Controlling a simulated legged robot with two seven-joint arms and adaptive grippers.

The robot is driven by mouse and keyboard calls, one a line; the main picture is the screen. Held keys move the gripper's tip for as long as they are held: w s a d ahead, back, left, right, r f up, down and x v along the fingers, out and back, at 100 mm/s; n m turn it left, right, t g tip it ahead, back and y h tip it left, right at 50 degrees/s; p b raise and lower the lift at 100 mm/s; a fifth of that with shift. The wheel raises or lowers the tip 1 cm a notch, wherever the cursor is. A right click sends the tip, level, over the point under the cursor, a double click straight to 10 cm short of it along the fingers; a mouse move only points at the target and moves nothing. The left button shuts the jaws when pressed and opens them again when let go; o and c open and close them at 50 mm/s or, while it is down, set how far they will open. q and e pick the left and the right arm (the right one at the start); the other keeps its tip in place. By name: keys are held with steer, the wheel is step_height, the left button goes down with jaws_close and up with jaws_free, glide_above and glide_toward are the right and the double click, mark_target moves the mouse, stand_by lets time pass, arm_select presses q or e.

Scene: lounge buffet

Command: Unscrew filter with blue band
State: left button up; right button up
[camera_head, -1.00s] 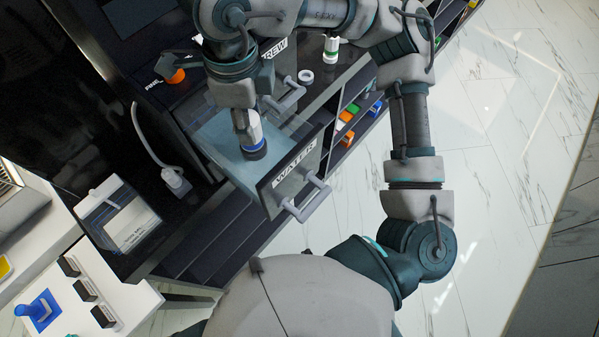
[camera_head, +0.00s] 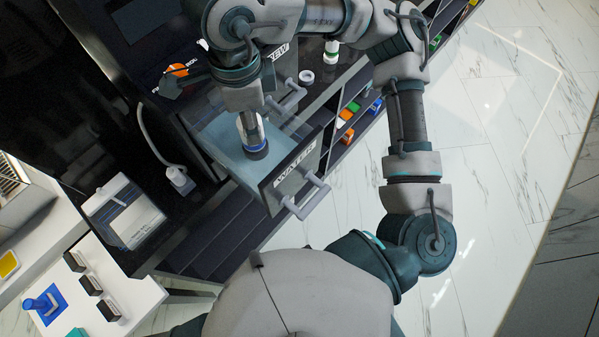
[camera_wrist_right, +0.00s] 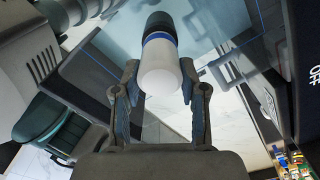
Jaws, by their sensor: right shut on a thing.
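The filter with the blue band (camera_head: 254,140) is a white cylinder with a blue ring and a dark lower end. It stands over the pulled-out drawer labelled WATER (camera_head: 293,174), inside its clear, bluish walls. My right gripper (camera_head: 246,117) is above it, mostly hidden by my wrist in the head view. In the right wrist view the filter (camera_wrist_right: 159,62) lies with its white end between the two fingers of my right gripper (camera_wrist_right: 160,78), which is shut on it. The blue band and dark end point away from the gripper. My left gripper is not in view.
A white bottle with a green band (camera_head: 331,50) and a white ring (camera_head: 307,76) stand on the counter behind. Grey drawer handles (camera_head: 308,199) stick out. Coloured boxes (camera_head: 347,115) sit on the shelves. A white container (camera_head: 125,212) stands left; marble floor is clear at right.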

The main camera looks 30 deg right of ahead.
steer(key=shift+r, duration=0.15)
steer(key=shift+n, duration=1)
steer(key=shift+d+r+p, duration=0.15)
steer(key=shift+r+p, duration=0.35)
steer(key=shift+p, duration=0.05)
steer(key=shift+r+p, duration=1.75)
steer(key=shift+r, duration=0.15)
